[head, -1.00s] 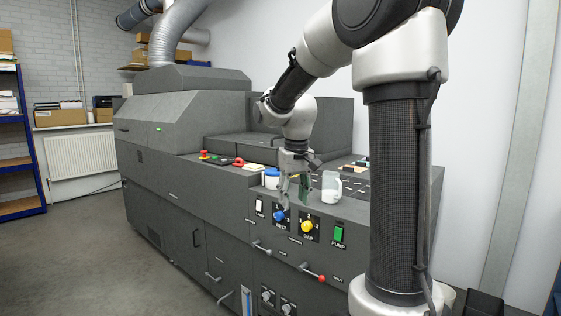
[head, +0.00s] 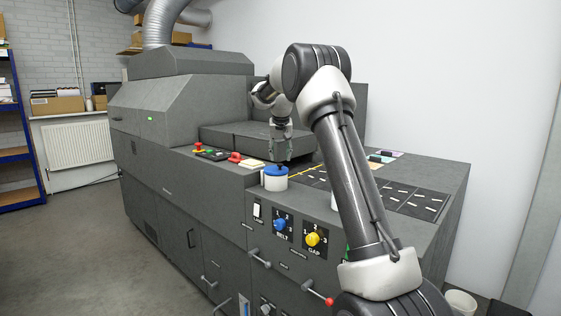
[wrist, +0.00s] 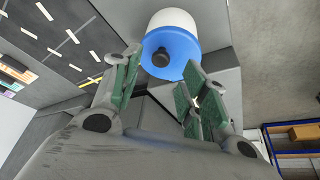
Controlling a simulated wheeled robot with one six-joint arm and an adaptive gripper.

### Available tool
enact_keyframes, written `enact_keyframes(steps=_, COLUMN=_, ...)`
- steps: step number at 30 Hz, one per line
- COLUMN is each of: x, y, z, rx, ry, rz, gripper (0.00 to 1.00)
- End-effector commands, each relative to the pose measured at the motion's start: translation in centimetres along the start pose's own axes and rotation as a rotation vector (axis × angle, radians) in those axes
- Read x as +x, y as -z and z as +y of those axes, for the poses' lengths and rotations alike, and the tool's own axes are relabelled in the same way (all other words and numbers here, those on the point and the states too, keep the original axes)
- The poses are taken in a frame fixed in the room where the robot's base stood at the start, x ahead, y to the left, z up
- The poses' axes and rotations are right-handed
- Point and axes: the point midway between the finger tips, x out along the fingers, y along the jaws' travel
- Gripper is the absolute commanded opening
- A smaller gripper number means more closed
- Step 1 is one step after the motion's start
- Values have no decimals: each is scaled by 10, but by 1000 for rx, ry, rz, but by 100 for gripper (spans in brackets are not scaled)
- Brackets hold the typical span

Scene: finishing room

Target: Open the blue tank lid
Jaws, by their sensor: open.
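The small white tank (head: 274,184) with its blue lid (head: 270,171) stands on the machine top, near the front edge. The lid sits on the tank. In the wrist view the blue lid (wrist: 187,43) faces me with a black knob (wrist: 160,57) on it, and the white tank wall (wrist: 173,18) shows beyond. My gripper (head: 281,157) is just above the lid, fingers pointing down at it. In the wrist view my gripper (wrist: 162,64) is open, its green-padded fingers on either side of the knob. I cannot tell whether they touch the lid.
The grey machine carries a blue belt dial (head: 280,224), a yellow gap dial (head: 313,239) and a red-tipped lever (head: 328,301) on its front. Red buttons (head: 234,157) lie left of the tank. Dark slotted panels (head: 412,201) lie to the right. My forearm hides most of a white mug.

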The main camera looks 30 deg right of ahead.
Motion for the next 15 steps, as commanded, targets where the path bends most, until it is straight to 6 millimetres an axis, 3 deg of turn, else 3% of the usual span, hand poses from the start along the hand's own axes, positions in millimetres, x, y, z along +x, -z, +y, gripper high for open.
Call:
enact_keyframes(steps=6, x=32, y=0, z=0, rx=-1, ry=0, rz=-1, gripper=44)
enact_keyframes(steps=15, x=40, y=0, z=0, rx=-1, ry=0, rz=1, gripper=44)
